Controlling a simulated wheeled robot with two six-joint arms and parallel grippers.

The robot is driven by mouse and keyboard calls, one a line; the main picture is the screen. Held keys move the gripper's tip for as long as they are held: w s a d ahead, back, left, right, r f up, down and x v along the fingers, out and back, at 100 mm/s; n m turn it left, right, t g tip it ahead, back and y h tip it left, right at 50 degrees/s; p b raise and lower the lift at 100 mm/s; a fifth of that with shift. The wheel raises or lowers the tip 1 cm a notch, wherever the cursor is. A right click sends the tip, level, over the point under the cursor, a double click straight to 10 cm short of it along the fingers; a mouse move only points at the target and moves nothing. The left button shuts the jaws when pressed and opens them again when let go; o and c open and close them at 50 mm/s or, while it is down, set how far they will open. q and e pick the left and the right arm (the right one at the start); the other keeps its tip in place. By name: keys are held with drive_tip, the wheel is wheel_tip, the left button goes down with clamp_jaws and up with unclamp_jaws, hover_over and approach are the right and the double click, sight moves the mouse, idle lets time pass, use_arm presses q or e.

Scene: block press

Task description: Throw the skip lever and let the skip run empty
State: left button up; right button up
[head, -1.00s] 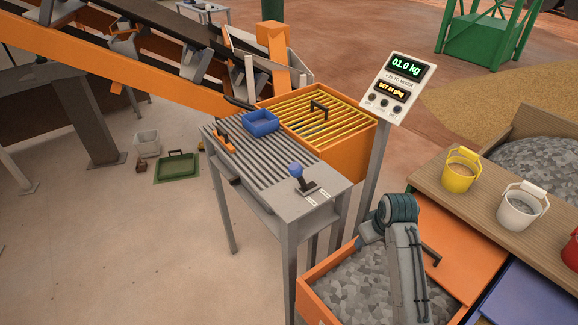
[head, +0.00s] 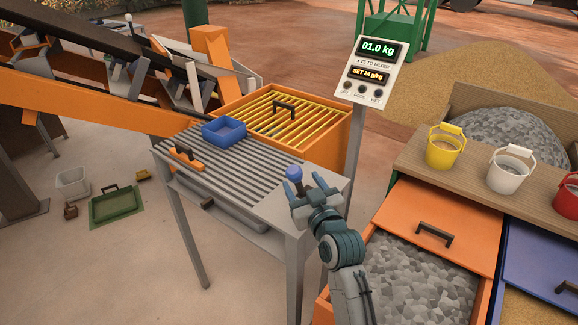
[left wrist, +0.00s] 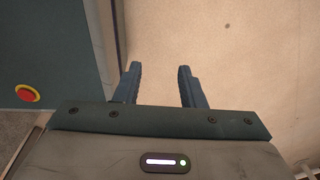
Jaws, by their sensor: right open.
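The skip lever's blue knob (head: 294,173) stands at the front right corner of the grey slatted table (head: 262,212). My right gripper (head: 306,192) is open right at the lever, with its fingers close around or beside the stem just below the knob. The gripper hides the lever's base and slot, and I cannot tell whether the fingers touch it. My left gripper shows only in the left wrist view (left wrist: 158,75), open and empty above bare floor. The skip itself I cannot pick out for sure.
A blue tray (head: 224,131) and an orange-based handle (head: 185,158) sit on the slats. An orange bin with a yellow grate (head: 290,115) stands behind. The display post (head: 370,70) reads 01.0 kg. Right are an open gravel drawer (head: 420,275) and buckets, including a yellow one (head: 444,150).

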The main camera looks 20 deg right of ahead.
sight(291, 167)
drive_tip(key=w, duration=0.2)
drive_tip(key=w+p, duration=0.1)
drive_tip(key=w, duration=0.1)
drive_tip(key=w+a, duration=0.1)
drive_tip(key=w, duration=0.1)
drive_tip(key=shift+w+p, duration=0.25)
drive_tip(key=shift+p, duration=0.1)
drive_tip(key=shift+w+d, duration=0.1)
drive_tip(key=shift+w, duration=0.45)
use_arm(q)
drive_tip(key=shift+w+a+r, duration=0.3)
drive_tip(key=shift+w+r, duration=0.05)
drive_tip(key=shift+r, duration=0.25)
drive_tip(key=shift+w+a+r, duration=0.3)
drive_tip(key=shift+r, duration=0.3)
use_arm(e)
drive_tip(key=shift+c, duration=0.8)
drive_tip(key=c, duration=1.1)
use_arm(q)
drive_tip(key=shift+s+d, duration=0.15)
drive_tip(key=shift+s, duration=0.1)
use_arm(e)
drive_tip(key=shift+w, duration=0.1)
clamp_jaws()
